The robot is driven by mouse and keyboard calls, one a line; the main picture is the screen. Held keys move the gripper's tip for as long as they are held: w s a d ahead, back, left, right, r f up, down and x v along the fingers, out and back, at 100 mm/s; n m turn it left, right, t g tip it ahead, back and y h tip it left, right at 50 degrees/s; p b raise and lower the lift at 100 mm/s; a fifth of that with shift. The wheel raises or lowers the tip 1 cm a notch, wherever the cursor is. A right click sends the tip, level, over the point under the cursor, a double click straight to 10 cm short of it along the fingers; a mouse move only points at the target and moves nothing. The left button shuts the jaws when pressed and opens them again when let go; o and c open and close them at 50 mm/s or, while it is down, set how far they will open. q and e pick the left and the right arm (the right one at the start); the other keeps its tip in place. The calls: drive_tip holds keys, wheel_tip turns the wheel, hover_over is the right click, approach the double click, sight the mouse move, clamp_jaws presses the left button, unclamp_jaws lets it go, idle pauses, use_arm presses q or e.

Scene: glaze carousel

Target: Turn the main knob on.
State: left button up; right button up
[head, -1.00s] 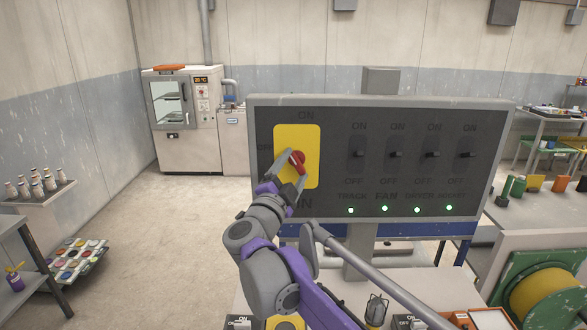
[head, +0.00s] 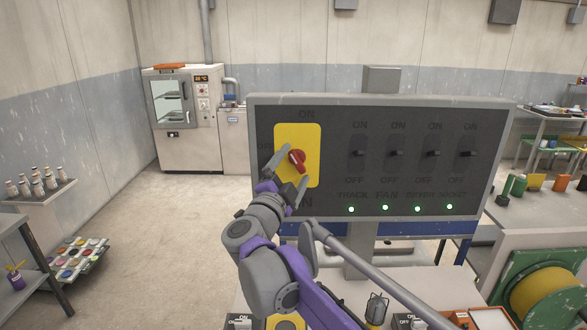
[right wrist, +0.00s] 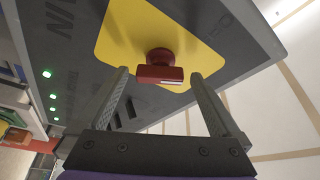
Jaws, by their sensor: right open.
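The red main knob (head: 297,160) sits on a yellow plate (head: 309,136) at the left of the grey panel. ON is printed above the plate; the lettering left of and below it is partly covered by my gripper. My right gripper (head: 286,178) is open and empty, just in front of the knob and slightly below it. In the right wrist view the knob (right wrist: 160,70) shows just beyond and between the fingertips (right wrist: 160,75), with a gap on each side. Its bar lies across that picture. Which setting it points to I cannot tell. My left gripper is not in view.
Several black switches (head: 397,154) stand in a row right of the plate, with lit green lamps (head: 385,208) below them. A bench (head: 415,281) with small items lies under the panel. A kiln-like cabinet (head: 186,118) stands behind at left. The left floor is mostly clear.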

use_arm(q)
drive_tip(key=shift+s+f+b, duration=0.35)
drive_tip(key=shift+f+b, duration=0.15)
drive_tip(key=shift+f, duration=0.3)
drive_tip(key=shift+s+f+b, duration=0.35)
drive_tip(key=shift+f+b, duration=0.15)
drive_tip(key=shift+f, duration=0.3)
use_arm(e)
drive_tip(key=v, duration=1)
drive_tip(key=shift+s, duration=0.3)
drive_tip(key=s+d+f+n+g+y, duration=0.2)
drive_tip(key=s+d+f+n+g, duration=0.2)
drive_tip(key=s+d+f, duration=0.3)
drive_tip(key=s+d+f+n+g+y, duration=0.2)
drive_tip(key=s+d+f+n+g, duration=0.3)
drive_tip(key=s+f, duration=0.5)
drive_tip(key=s+d+f+n+g+y, duration=0.3)
drive_tip(key=s+d+f+n, duration=0.4)
drive_tip(key=f, duration=1.4)
drive_tip(key=s+d+g, duration=0.1)
drive_tip(key=s+d, duration=0.1)
drive_tip(key=d, duration=0.1)
drive_tip(key=shift+s+n, duration=0.2)
drive_tip(key=shift+n, duration=0.1)
